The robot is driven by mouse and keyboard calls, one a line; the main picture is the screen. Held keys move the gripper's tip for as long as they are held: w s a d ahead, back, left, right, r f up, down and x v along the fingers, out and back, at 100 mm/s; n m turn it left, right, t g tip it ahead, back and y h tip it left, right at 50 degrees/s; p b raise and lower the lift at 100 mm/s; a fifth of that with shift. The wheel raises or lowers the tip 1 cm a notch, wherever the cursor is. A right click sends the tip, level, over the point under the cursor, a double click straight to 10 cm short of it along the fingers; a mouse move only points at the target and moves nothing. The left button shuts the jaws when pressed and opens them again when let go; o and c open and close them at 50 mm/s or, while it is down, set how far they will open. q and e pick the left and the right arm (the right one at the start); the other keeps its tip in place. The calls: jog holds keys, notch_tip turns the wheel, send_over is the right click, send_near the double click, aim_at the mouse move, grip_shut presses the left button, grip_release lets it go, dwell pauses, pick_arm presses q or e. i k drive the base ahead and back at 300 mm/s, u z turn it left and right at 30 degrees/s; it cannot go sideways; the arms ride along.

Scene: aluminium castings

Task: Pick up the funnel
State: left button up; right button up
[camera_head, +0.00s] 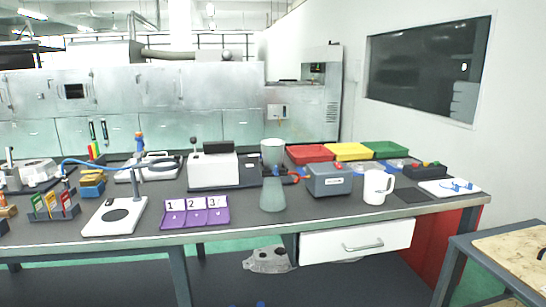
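A translucent grey-green cone-shaped piece (272,196), which looks like the funnel, stands near the front edge of the table, narrow end up. A grey cylindrical cup or beaker (272,150) shows just behind and above it; I cannot tell whether the two touch. Neither of my grippers is in view.
The long dark table (330,211) also holds a purple tray numbered 1, 2, 3 (196,217), a white stand (115,217), a grey box (328,181), a white mug (377,187) and red, yellow and green bins (352,152). A metal casting (268,261) lies below the table.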

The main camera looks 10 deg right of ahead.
aim_at(272, 149)
jog(key=z, duration=1.65)
jog(key=i, duration=1.85)
jog(key=u, duration=1.6)
